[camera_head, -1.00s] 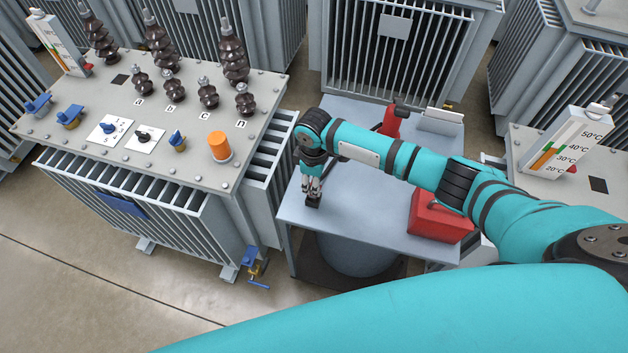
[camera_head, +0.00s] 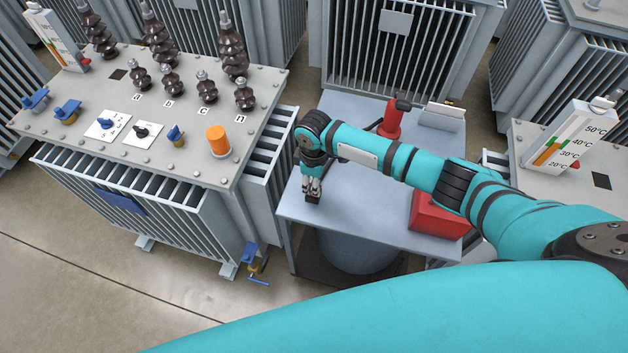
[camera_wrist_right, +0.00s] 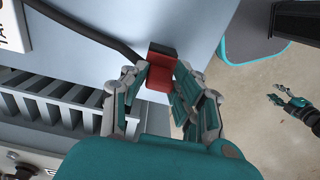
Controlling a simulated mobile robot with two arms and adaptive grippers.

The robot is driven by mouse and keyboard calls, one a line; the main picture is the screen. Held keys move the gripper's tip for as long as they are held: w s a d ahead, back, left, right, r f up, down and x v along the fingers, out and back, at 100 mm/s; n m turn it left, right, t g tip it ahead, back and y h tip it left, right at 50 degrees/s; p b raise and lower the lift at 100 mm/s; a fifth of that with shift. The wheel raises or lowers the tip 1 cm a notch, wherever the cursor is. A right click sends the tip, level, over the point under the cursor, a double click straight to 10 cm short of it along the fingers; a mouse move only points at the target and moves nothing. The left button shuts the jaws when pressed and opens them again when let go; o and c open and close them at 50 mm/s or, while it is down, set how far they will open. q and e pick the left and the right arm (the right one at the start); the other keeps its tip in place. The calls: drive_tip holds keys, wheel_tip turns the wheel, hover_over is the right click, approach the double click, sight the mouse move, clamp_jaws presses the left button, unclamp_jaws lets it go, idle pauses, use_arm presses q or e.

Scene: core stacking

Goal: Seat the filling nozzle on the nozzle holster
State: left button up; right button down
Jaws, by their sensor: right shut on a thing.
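My right gripper (camera_head: 313,188) points down over the near left edge of the grey work table. In the right wrist view its fingers (camera_wrist_right: 163,84) are closed around a small red block with a dark end (camera_wrist_right: 159,72), which I take to be the filling nozzle. A black hose (camera_wrist_right: 95,32) runs up to it. In the head view a dark block (camera_head: 313,198) shows just under the fingertips, at the table edge. The fingers hide much of this spot, so I cannot tell the nozzle holster from the nozzle. My left gripper (camera_wrist_right: 288,101) hangs open and empty above the floor.
The grey table (camera_head: 355,205) carries a red pump-like cylinder (camera_head: 391,119) with a black top, a pale box (camera_head: 440,117) and a red case (camera_head: 436,213). A transformer (camera_head: 195,140) with bushings stands close on the left. The table's middle is mostly clear.

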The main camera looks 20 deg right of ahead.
drive_tip(key=shift+f, duration=0.45)
drive_tip(key=c, duration=1)
unclamp_jaws()
drive_tip(key=shift+o, duration=0.2)
drive_tip(key=shift+r, duration=0.1)
wheel_tip(320, 180, up, 12)
drive_tip(key=o, duration=1)
drive_tip(key=shift+c, duration=0.2)
